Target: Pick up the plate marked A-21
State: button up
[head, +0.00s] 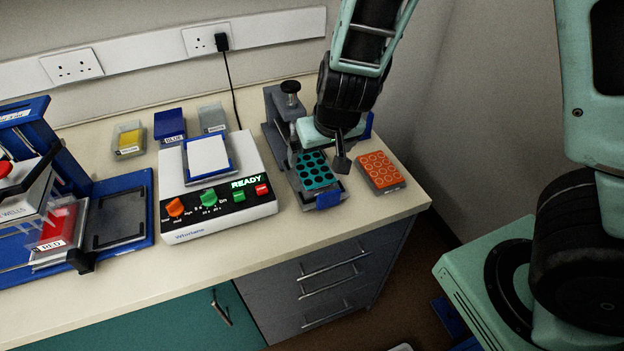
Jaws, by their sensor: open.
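A plate with teal round wells (313,168) sits in a grey bench device (281,128) with a black knob and a blue tab at its front. A plate with orange round wells (382,168) lies flat on the bench to its right. I cannot read the mark A-21 on either plate. My gripper (338,153) is open and empty, pointing down at the back right of the teal-well plate, between it and the orange-well one. One dark finger shows clearly; the other is hard to make out. I cannot tell whether it touches the device.
A white instrument (219,215) reading READY stands left of the device. Yellow (129,139), blue (170,125) and grey (212,117) labelled boxes stand behind it. A blue-framed machine (123,193) with a red labelled box (58,230) is at far left. The bench (408,197) ends just right of the orange-well plate.

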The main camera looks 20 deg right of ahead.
jog(key=b, duration=0.2)
send_over(314, 170)
jog(key=s, duration=0.3)
notch_tip(314, 170, down, 5)
jog(key=shift+a+f, duration=0.15)
jog(key=shift+w+x, duration=0.15)
jog(key=shift+x, duration=1.15)
jog(key=shift+w+x, duration=0.15)
jog(key=shift+x, duration=1.1)
jog(key=c, duration=1)
